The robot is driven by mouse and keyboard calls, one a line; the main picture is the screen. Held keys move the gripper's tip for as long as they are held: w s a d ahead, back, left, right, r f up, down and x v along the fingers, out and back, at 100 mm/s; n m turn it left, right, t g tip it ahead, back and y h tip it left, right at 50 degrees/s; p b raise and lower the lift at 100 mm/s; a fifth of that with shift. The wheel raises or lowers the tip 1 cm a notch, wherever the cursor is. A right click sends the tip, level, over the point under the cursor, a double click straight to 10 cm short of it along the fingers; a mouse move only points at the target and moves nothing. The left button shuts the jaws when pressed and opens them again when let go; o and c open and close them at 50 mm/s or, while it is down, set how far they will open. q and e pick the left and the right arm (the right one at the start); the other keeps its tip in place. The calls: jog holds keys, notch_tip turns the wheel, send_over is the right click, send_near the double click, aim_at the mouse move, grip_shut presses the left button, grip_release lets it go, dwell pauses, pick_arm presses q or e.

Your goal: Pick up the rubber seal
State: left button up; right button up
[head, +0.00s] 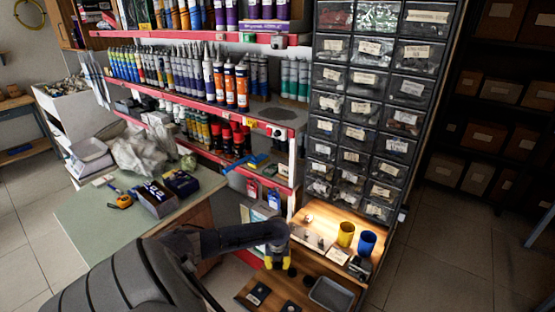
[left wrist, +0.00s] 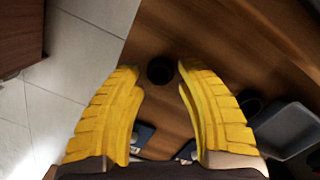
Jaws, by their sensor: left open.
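A small round black piece, which looks like the rubber seal (left wrist: 160,70), lies on the brown wooden surface in the left wrist view, just beyond and between my fingertips. My left gripper (left wrist: 158,72) has its two yellow fingers spread wide, with nothing held between them. In the head view the left gripper (head: 277,260) points down over the wooden bench (head: 245,280), and a small dark round piece (head: 292,271) shows beside its fingertips. I cannot tell whether this is the same piece. My right gripper is not in view.
A grey tray (left wrist: 285,130) sits to the right, with another dark round piece (left wrist: 250,104) partly behind a finger. Dark cards (head: 258,293) lie near the front. A yellow cup (head: 346,234) and a blue cup (head: 367,242) stand on the bench below the drawer cabinet (head: 368,100).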

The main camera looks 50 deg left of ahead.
pick_arm(q)
jog(key=shift+f, duration=0.65)
jog(key=c, duration=0.6)
jog(key=shift+r, duration=0.1)
